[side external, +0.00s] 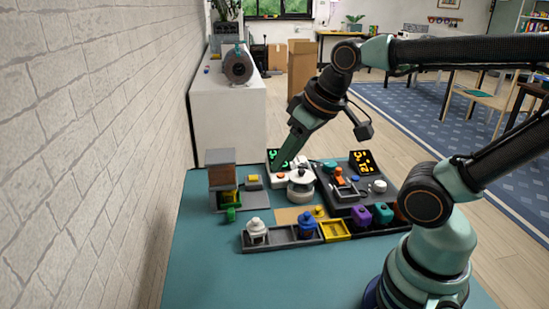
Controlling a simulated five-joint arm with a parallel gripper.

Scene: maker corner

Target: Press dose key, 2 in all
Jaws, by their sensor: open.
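My gripper (286,159) points down at the back of the teal table, with its tips at a white device (279,181) that has a green-lit display. The tips overlap the display in this view, and I cannot tell whether they touch the device. The gripper is open, and nothing shows between its fingers. A round white and grey unit (301,187) stands at the device's right front. I cannot make out which part is the dose key; the gripper may hide it.
A dark panel (345,195) with an orange display and several small parts lies to the right. A tray row (282,244) holding a white pot, a blue pot and colored pieces runs across the front. The teal table's front left (205,275) is clear.

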